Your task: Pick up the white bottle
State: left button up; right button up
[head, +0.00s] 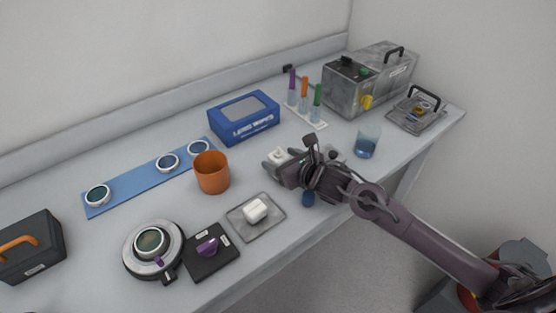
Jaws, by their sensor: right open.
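A small white object (278,154), which looks like the top of the white bottle, shows at the fingertips of my right gripper (275,163). The gripper and wrist hide most of it, so its full shape and any contact with the fingers cannot be told. The right gripper is open, low over the middle of the bench, with its arm coming in from the lower right. My left gripper is not in view.
Left of the gripper stands an orange cup (211,173); in front, a white block (256,209) lies on a grey mat (238,222). Behind are a blue wipes box (244,118) and a rack of colored-topped tubes (304,108). A glass beaker (367,143) stands right.

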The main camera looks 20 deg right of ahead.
jog(key=shift+x, duration=0.9)
jog(key=c, duration=0.7)
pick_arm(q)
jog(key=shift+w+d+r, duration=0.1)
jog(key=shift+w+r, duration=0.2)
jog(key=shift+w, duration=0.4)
pick_arm(e)
jog(key=c, duration=0.4)
